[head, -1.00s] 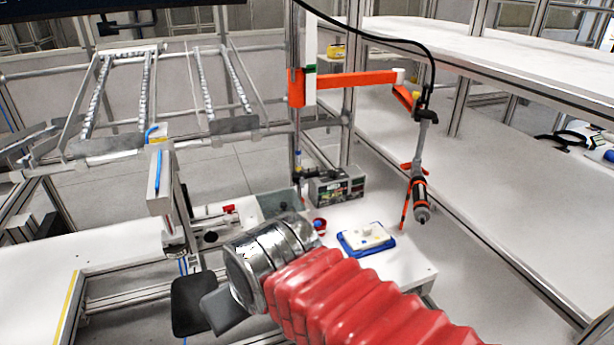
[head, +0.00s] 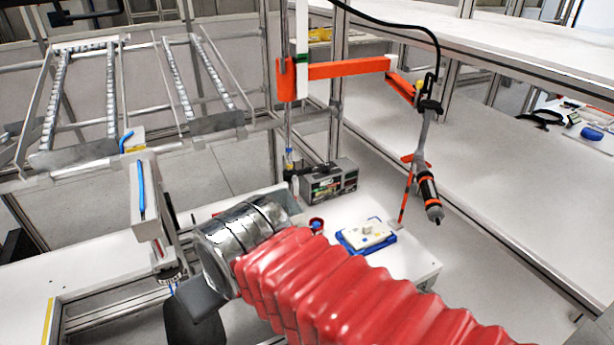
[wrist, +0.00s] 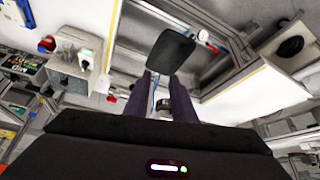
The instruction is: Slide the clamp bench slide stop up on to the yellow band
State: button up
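My gripper shows in the wrist view (wrist: 162,78) as two dark purple fingers, apart, with a gap and nothing held between them. In the head view my gripper's grey end (head: 198,298) is partly hidden by my silver wrist. I cannot clearly pick out the slide stop. A small red and white fitting (wrist: 204,37) sits on metal rails beyond the fingers, and I cannot tell whether it belongs to the clamp bench. A yellow band (wrist: 233,82) runs along the white table's edge in the wrist view. A yellow strip also shows in the head view (head: 48,320).
A black pad (wrist: 172,50) lies just beyond the fingertips. A white post with a blue pen (head: 141,190) stands left of my wrist. A blue tray (head: 384,243) and a grey box (head: 330,182) are on the bench; a driver (head: 428,190) hangs from an orange arm.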

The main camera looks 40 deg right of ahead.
aim_at(307, 173)
jog(key=w+d+f+m+t+h, duration=0.1)
jog(key=w+d+m, duration=0.2)
jog(key=w+d, duration=0.3)
jog(key=w+d+f+m+t+h, duration=0.1)
jog(key=w+d+m, duration=0.3)
jog(key=d, duration=0.8)
jog(key=w+d+f+m+t+h, duration=0.1)
jog(key=w+d+m+t+h, duration=0.2)
jog(key=w+d, duration=0.5)
jog(key=shift+w+d+f+m, duration=0.3)
jog(key=shift+w+d+m, duration=0.05)
jog(key=shift+d+m, duration=0.35)
jog(key=s+d+f+m+t, duration=0.3)
jog(key=d+f+m, duration=0.1)
jog(key=d, duration=0.3)
jog(key=s+d+f+m+t, duration=0.3)
jog(key=d+m, duration=0.3)
jog(key=d, duration=0.2)
jog(key=shift+s+f+t+h, duration=0.15)
jog(key=shift+f+t+h, duration=0.15)
jog(key=shift+f, duration=0.55)
jog(key=x, duration=1.4)
jog(key=shift+c, duration=0.2)
